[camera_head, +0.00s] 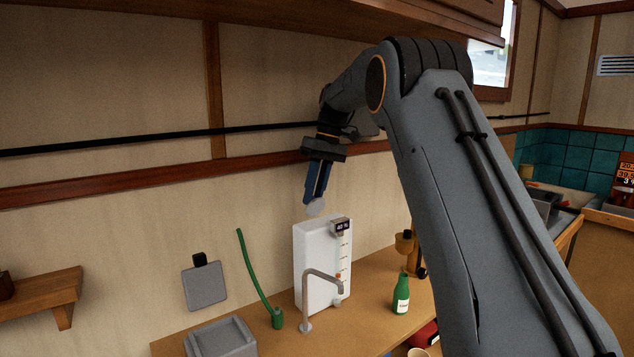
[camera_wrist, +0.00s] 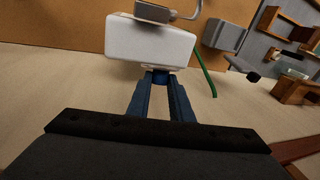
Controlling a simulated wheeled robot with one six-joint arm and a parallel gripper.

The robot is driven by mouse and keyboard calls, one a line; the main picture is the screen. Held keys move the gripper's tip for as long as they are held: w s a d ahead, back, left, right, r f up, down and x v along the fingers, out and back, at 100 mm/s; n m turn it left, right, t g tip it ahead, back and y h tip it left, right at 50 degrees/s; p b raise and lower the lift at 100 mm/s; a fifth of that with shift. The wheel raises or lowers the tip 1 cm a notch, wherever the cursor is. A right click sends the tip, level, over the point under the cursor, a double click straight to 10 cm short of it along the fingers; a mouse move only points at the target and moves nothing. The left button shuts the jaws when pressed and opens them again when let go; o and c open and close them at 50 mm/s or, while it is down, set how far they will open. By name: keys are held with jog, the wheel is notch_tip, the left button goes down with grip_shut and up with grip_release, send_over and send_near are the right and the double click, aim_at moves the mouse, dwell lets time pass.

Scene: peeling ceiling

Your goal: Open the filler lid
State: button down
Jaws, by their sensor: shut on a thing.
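The white water tank (camera_head: 311,262) stands upright on the wooden counter against the wall. It has a small display at its top right and a level scale down its front. My gripper (camera_head: 315,203) is above the tank's top, pointing down, with its blue fingers shut on a small round pale grey piece, which looks like the filler lid (camera_head: 315,209). In the wrist view the fingers (camera_wrist: 160,77) come together at the edge of the white tank (camera_wrist: 150,42). The lid is mostly hidden there, and I cannot tell if it still touches the tank.
A curved metal tap (camera_head: 321,274) stands before the tank. A green hose (camera_head: 252,272) rises to its left, and a green bottle (camera_head: 401,297) stands to its right. A grey basin (camera_head: 222,338) is at the counter's left end. A wooden cabinet (camera_head: 300,12) overhangs above.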

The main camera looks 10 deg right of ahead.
jog(key=shift+w+a+g+p, duration=0.1)
jog(key=shift+w+g+p, duration=0.25)
jog(key=shift+p, duration=0.4)
jog(key=shift+g, duration=0.25)
jog(key=c, duration=1.6)
grip_release()
jog(key=shift+b+v, duration=0.9)
jog(key=shift+v, duration=2.9)
jog(key=shift+a, duration=0.2)
